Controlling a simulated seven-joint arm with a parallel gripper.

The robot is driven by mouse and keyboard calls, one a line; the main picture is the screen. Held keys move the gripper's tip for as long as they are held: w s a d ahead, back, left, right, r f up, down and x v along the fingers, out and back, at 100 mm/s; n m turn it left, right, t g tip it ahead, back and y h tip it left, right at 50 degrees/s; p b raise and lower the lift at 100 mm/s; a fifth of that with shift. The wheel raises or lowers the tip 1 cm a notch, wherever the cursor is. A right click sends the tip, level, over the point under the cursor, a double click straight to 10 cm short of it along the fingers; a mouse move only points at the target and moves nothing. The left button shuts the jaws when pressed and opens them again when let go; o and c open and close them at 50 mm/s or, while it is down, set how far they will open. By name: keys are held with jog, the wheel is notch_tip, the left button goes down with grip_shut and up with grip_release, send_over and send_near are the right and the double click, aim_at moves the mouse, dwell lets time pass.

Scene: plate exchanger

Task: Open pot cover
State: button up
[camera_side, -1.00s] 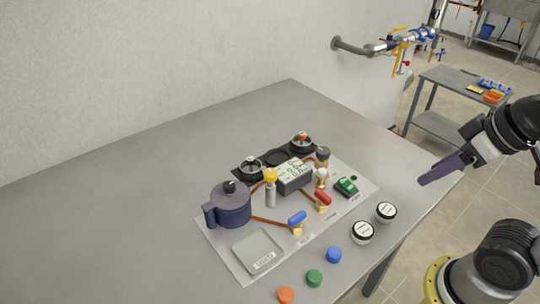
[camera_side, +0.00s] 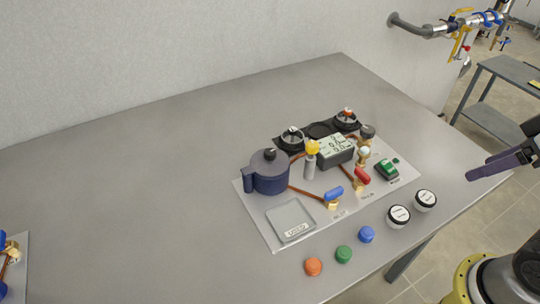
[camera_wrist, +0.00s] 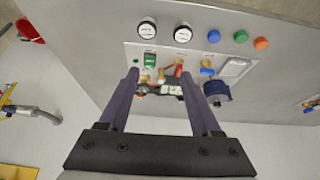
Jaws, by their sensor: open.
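The dark blue pot (camera_side: 268,184) stands upright on the left part of the light board in the side view. My gripper (camera_side: 472,176) is at the right edge of that view, well apart from the pot and above the table's right side. In the wrist view the open gripper (camera_wrist: 160,78) shows two parted purple fingers with nothing held. The pot (camera_wrist: 217,92) shows there just right of the right finger, partly hidden.
The board holds a display box (camera_side: 335,150), a yellow-topped grey post (camera_side: 311,160), red and blue valves, copper pipes and a square pad (camera_side: 290,218). Black-and-white round gauges (camera_side: 398,215) and coloured caps (camera_side: 314,266) lie in front. The table's left side (camera_side: 110,170) is mostly clear.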

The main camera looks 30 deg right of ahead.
jog(key=w+a+r+n+g, duration=0.1)
jog(key=w+a+r+n, duration=0.3)
jog(key=w+r, duration=1)
jog(key=n+g, duration=0.4)
jog(key=n, duration=0.1)
send_over(270, 151)
notch_tip(270, 151, down, 12)
notch_tip(270, 151, down, 13)
jog(key=shift+r, duration=0.1)
grip_shut()
